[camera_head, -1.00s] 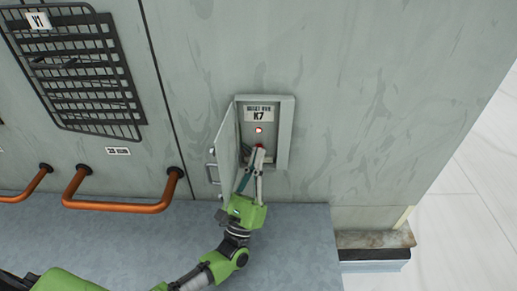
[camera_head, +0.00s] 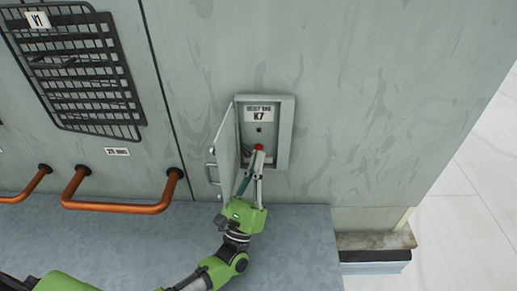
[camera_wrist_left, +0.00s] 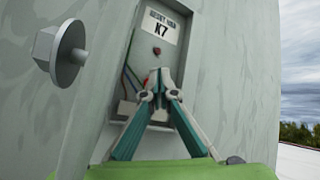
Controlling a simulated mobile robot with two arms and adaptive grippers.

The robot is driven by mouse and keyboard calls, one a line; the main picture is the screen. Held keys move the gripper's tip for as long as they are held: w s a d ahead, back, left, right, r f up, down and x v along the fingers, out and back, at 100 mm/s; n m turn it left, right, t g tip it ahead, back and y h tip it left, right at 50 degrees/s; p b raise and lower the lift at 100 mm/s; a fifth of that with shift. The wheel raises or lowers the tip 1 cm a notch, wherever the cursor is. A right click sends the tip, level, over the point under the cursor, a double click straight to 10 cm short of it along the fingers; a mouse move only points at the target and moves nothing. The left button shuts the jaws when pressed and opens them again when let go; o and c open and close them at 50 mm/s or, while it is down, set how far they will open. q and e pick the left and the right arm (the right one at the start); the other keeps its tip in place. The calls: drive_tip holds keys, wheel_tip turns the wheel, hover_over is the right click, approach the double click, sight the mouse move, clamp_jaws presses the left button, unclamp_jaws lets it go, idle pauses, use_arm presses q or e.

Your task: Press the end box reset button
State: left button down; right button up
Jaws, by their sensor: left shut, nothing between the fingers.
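The end box (camera_head: 284,135) is a small grey box on the wall with its door (camera_head: 225,148) swung open to the left. Inside are a label reading K7 (camera_head: 260,114), a dark unlit lamp (camera_head: 260,129) and a red button (camera_head: 259,147) below it. My left gripper (camera_head: 257,152) is shut and empty, its fingertips at the red button's lower edge; I cannot tell whether they touch it. In the left wrist view the closed fingertips (camera_wrist_left: 158,77) cover most of the button, and the lamp (camera_wrist_left: 157,51) shows dark above. My right gripper is not in view.
Copper pipes (camera_head: 118,207) and a black wire grille (camera_head: 80,75) are on the wall to the left. A grey ledge (camera_head: 300,240) runs below the box. A step block (camera_head: 374,250) stands at the lower right. The wall right of the box is clear.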

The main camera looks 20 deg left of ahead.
use_arm(q)
drive_tip(key=s+d, duration=0.1)
drive_tip(key=s, duration=0.4)
drive_tip(key=shift+s+d, duration=0.35)
drive_tip(key=shift+s, duration=0.05)
idle(0.4)
